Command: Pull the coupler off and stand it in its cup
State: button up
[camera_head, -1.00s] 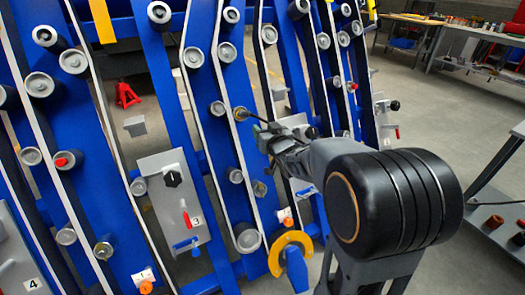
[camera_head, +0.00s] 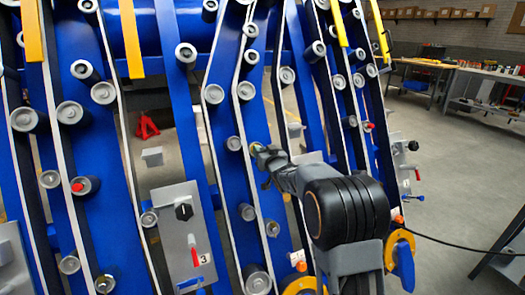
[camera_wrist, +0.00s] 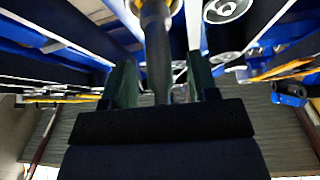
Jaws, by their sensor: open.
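My gripper (camera_head: 264,160) is at the blue chassis, in front of a small brass-coloured fitting (camera_head: 256,147) that looks like the coupler. In the wrist view my gripper (camera_wrist: 161,75) is open, with a dark finger on each side of a grey rod-like part (camera_wrist: 157,40). A gap shows between this part and each finger. A yellowish ring shows behind its upper end. The rod's lower end is hidden by the gripper body. I cannot make out the cup in either current view.
Rollers and pale belts line the blue chassis close around my gripper. A grey panel (camera_head: 180,235) with a black knob and red lever stands to the left. A black cable (camera_head: 465,246) crosses at the right. Open floor (camera_head: 450,190) lies right of the chassis.

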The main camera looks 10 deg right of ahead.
jog(key=shift+w+a, duration=0.1)
jog(key=shift+w, duration=0.55)
jog(key=shift+c, duration=0.5)
grip_shut()
